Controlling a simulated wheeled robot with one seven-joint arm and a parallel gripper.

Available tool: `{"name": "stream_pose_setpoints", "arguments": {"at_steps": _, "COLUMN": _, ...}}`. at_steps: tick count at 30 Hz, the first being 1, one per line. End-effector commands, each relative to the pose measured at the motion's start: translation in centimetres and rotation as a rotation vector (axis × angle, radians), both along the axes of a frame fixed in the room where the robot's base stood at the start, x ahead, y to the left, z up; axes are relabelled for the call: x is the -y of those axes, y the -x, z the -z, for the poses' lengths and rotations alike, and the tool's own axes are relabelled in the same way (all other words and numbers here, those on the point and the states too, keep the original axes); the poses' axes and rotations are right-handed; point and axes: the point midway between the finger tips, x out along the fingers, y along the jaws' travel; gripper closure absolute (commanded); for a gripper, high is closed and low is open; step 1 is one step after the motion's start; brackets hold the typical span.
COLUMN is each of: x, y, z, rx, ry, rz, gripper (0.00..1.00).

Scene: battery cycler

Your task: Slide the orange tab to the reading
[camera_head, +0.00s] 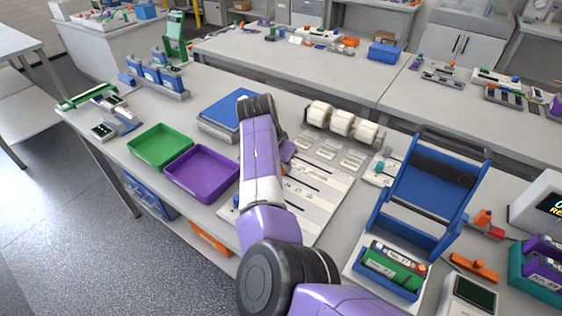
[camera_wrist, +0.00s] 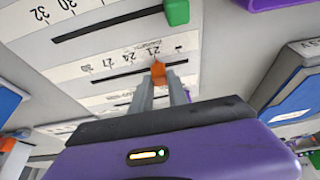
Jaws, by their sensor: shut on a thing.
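The orange tab (camera_wrist: 158,72) sits in a dark slot of a pale slider board (camera_wrist: 110,62), toward the slot's right end in the wrist view. Printed scale numbers run alongside the slot, too small to read surely. My gripper (camera_wrist: 161,86) has its two grey fingers on either side of the tab, shut on it. In the head view the slider board (camera_head: 318,212) lies on the bench, partly covered by my arm. My gripper's purple body (camera_head: 287,150) shows beside the arm there, but its fingertips and the orange tab are hidden.
A green tab (camera_wrist: 176,11) stands in the neighbouring slot. Green (camera_head: 160,147) and purple (camera_head: 202,172) trays lie left of my arm. White rolls on a holder (camera_head: 342,123) stand behind the board. A blue frame (camera_head: 437,185) and a display unit (camera_head: 540,203) stand right.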

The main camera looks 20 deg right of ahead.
Motion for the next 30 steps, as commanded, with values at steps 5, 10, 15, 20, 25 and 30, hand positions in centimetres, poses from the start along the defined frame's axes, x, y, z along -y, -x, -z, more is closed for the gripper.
{"name": "stream_pose_setpoints", "arguments": {"at_steps": 5, "x": 0.0, "y": 0.0, "z": 0.0, "rx": 0.0, "ry": 0.0, "rz": -0.001, "gripper": 0.58}}
{"name": "stream_pose_setpoints", "arguments": {"at_steps": 10, "x": 0.0, "y": 0.0, "z": 0.0, "rx": 0.0, "ry": 0.001, "rz": -0.001, "gripper": 0.58}}
{"name": "stream_pose_setpoints", "arguments": {"at_steps": 15, "x": -0.1, "y": 0.0, "z": -0.2, "rx": 0.002, "ry": 0.001, "rz": -0.001, "gripper": 0.58}}
{"name": "stream_pose_setpoints", "arguments": {"at_steps": 20, "x": -0.7, "y": 0.4, "z": -1.9, "rx": 0.004, "ry": 0.002, "rz": -0.002, "gripper": 0.58}}
{"name": "stream_pose_setpoints", "arguments": {"at_steps": 25, "x": -1.5, "y": 1.0, "z": -4.5, "rx": 0.003, "ry": 0.001, "rz": -0.001, "gripper": 0.58}}
{"name": "stream_pose_setpoints", "arguments": {"at_steps": 30, "x": -2.2, "y": 1.5, "z": -6.4, "rx": 0.002, "ry": 0.001, "rz": -0.002, "gripper": 0.58}}
